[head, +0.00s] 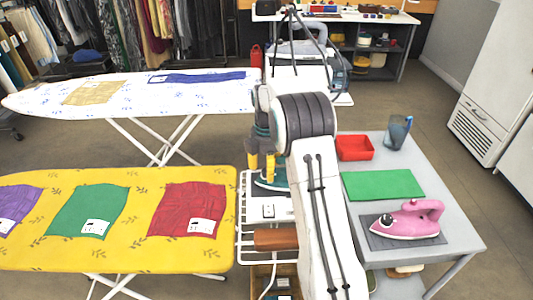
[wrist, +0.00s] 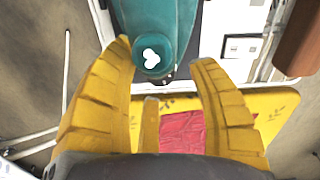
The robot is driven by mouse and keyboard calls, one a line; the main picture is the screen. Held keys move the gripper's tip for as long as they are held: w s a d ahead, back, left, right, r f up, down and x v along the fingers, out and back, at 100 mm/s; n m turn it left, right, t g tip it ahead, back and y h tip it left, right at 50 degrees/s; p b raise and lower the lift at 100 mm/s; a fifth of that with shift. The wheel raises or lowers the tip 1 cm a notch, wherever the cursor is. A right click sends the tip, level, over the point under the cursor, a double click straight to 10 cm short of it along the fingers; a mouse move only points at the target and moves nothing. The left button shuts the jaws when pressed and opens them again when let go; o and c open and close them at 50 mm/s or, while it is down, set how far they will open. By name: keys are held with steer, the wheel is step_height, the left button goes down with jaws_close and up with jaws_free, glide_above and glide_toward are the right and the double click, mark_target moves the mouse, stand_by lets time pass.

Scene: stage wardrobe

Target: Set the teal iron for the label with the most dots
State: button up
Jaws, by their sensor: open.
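The teal iron (head: 272,183) stands on the white stand beside the yellow board, mostly hidden by my arm and gripper. In the wrist view, the iron (wrist: 178,20) has a round teal dial (wrist: 151,58) with a white three-lobed mark. My gripper (head: 262,168) is open above the iron; its yellow fingertips (wrist: 163,55) are either side of the dial, and contact cannot be told. Purple (head: 18,205), green (head: 88,205) and red (head: 188,200) cloths lie on the yellow board. White labels show on the green (head: 95,227) and red (head: 203,226) cloths; their dots are too small to count.
The yellow ironing board (head: 130,255) is at left, with a white ironing board (head: 200,103) behind it. Open floor lies between the boards.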

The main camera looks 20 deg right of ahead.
step_height(320, 180, up, 11)
stand_by(0.5)
steer(key=shift+r, duration=0.1)
step_height(320, 180, down, 5)
steer(key=n+p, duration=0.4)
steer(key=p, duration=0.6)
steer(key=shift+r+p, duration=0.1)
steer(key=shift+p, duration=0.25)
steer(key=shift+n, duration=0.3)
steer(key=shift+f+p, duration=0.6)
steer(key=shift+f, duration=3)
